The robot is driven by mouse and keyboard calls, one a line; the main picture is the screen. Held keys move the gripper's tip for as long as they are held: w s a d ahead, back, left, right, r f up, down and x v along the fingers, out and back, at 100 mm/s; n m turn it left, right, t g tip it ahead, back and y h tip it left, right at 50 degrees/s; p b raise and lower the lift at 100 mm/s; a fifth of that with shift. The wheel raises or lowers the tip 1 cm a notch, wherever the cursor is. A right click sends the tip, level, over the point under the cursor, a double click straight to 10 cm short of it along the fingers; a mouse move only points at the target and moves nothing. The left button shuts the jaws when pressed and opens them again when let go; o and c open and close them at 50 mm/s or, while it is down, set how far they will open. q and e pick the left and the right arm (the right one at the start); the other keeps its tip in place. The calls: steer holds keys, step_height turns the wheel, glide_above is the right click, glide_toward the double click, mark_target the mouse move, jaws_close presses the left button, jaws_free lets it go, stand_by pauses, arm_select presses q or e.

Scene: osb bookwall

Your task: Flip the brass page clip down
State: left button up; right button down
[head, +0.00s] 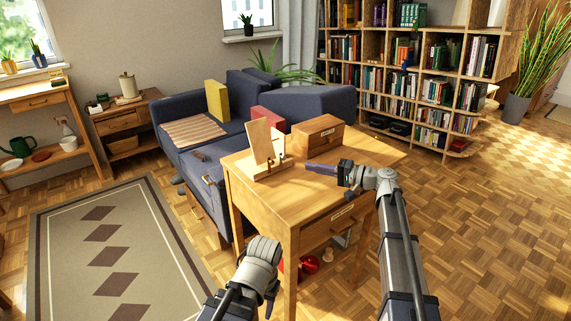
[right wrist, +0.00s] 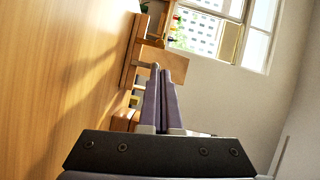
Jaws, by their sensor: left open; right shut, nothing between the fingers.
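A wooden book stand (head: 259,143) with a tilted board and a front ledge (head: 273,171) stands on the wooden desk (head: 270,205). Small dark and brass-coloured parts sit at the ledge; the brass page clip (head: 284,158) is too small to tell its angle. The stand also shows sideways in the right wrist view (right wrist: 152,68), partly behind my fingers. My right gripper (head: 308,167) is shut and empty, its purple fingers pointing left toward the stand's ledge, apart from it. My left gripper (head: 270,292) is low in front of the desk, its fingers mostly hidden.
A blue sofa (head: 215,155) is close behind the desk. Red items (head: 310,264) lie on the shelf below. The desk's front surface is clear.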

steer(key=shift+a, duration=0.1)
glide_toward(271, 167)
steer(key=a, duration=0.1)
steer(key=w+a+r, duration=0.2)
steer(key=a, duration=0.1)
steer(key=shift+w+a+r+b, duration=0.15)
steer(key=shift+r+b, duration=0.1)
steer(key=shift+b, duration=0.15)
steer(key=shift+a+r+n+p, duration=0.15)
steer(key=shift+n+p, duration=0.15)
steer(key=shift+p, duration=0.2)
steer(key=shift+s+a+r+n+h+p, duration=0.2)
steer(key=shift+s+n+h+p, duration=0.1)
steer(key=shift+n+h+p, duration=0.3)
